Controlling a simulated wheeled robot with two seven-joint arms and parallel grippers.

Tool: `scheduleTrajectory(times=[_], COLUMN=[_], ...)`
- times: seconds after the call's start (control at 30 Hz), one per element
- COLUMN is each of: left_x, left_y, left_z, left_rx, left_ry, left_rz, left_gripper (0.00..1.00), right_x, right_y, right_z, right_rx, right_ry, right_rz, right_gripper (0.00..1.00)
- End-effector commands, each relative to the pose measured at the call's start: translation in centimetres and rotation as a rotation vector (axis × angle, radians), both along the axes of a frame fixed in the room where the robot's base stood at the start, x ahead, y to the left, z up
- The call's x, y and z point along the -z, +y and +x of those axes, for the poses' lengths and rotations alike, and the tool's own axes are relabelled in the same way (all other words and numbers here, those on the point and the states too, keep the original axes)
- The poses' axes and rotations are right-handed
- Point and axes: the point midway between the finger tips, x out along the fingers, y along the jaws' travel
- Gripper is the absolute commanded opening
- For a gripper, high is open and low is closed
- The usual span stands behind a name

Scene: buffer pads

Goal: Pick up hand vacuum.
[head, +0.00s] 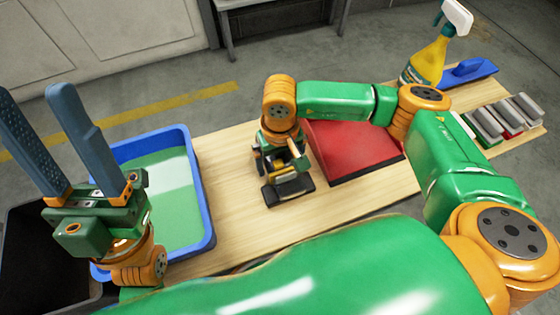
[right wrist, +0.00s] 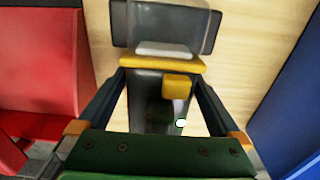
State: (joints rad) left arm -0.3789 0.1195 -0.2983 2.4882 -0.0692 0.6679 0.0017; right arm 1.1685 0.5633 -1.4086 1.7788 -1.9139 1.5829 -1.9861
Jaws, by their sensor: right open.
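The hand vacuum (head: 290,190) lies on the wooden table, dark grey and black with yellow parts. In the right wrist view the hand vacuum (right wrist: 165,62) fills the middle, with a yellow band and a yellow knob. My right gripper (head: 284,168) is above it, pointing down. In the right wrist view the fingers of my right gripper (right wrist: 160,78) stand apart on either side of the vacuum's narrow body, and I cannot tell whether they touch it. My left gripper (head: 32,92) is at the left, its long fingers pointing up, apart and empty.
A blue tub (head: 206,200) with a green inside stands left of the vacuum. A red wedge-shaped box (head: 352,150) is close on its right. A yellow spray bottle (head: 428,62), a blue tool (head: 468,72) and several grey-topped pads (head: 505,118) are at the far right.

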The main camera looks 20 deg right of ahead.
Motion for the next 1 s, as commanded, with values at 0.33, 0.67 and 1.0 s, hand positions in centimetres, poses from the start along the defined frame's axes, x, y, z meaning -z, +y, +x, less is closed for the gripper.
scheduleTrajectory(times=[0.33, 0.67, 1.0], left_x=[0.0, 0.0, 1.1], left_y=[0.0, 0.0, -0.5], left_z=[0.1, 0.1, 3.3], left_rx=[0.0, 0.001, -0.021], left_ry=[0.003, 0.005, 0.182], left_rz=[0.001, 0.001, 0.048], left_gripper=[0.5, 0.5, 0.5], right_x=[0.0, -0.1, -1.8], right_y=[0.0, 0.0, 0.0], right_z=[0.0, 0.0, 0.1], right_rx=[0.0, 0.001, 0.001], right_ry=[0.0, -0.001, -0.002], right_rz=[0.0, 0.001, 0.002], right_gripper=[0.38, 0.0, 0.0])
